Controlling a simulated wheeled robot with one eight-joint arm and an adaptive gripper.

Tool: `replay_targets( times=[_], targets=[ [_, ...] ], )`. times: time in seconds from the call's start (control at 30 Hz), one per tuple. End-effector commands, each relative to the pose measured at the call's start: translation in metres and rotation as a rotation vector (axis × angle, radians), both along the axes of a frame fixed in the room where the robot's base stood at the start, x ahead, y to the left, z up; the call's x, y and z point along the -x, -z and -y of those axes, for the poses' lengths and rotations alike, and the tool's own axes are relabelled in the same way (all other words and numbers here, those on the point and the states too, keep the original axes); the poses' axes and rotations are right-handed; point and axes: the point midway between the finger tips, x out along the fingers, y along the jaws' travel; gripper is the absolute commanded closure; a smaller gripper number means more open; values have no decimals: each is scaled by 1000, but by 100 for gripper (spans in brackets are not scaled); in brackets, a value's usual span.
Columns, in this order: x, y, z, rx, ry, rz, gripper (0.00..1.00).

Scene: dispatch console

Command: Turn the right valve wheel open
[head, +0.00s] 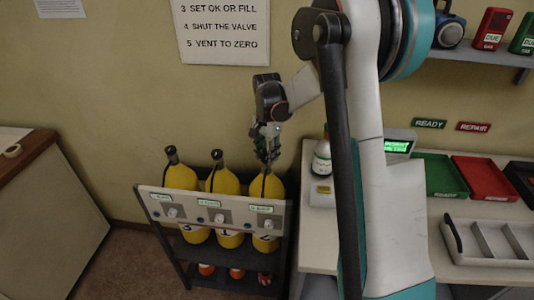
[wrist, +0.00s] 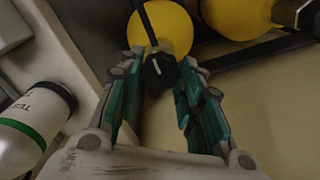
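Three yellow cylinders stand in a dark rack in the head view, the right one (head: 267,186) below my gripper (head: 268,150). The left (head: 180,177) and middle (head: 225,181) cylinders have black valves on top. In the head view my gripper hides the right cylinder's valve. In the wrist view a black valve wheel (wrist: 159,71) with a pale line sits against a yellow cylinder (wrist: 165,28). My gripper (wrist: 162,62) is open, with its fingers spread on either side of the wheel; I cannot tell whether either finger touches it.
A pale front panel (head: 217,207) with labels and knobs crosses the rack. A white bottle (head: 322,158) stands close to the right, also in the wrist view (wrist: 35,122). Green (head: 440,178) and red (head: 486,178) trays lie on the bench. A wooden-edged counter (head: 35,150) is at left.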

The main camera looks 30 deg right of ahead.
Motion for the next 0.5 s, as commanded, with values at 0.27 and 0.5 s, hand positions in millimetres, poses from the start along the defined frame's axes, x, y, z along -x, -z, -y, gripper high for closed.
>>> replay_targets(
  times=[0.27, 0.5],
  targets=[
    [0, 0, 0, 0, -5, 0, 90],
    [0, 0, 0, 0, -73, 1, 90]
  ],
)
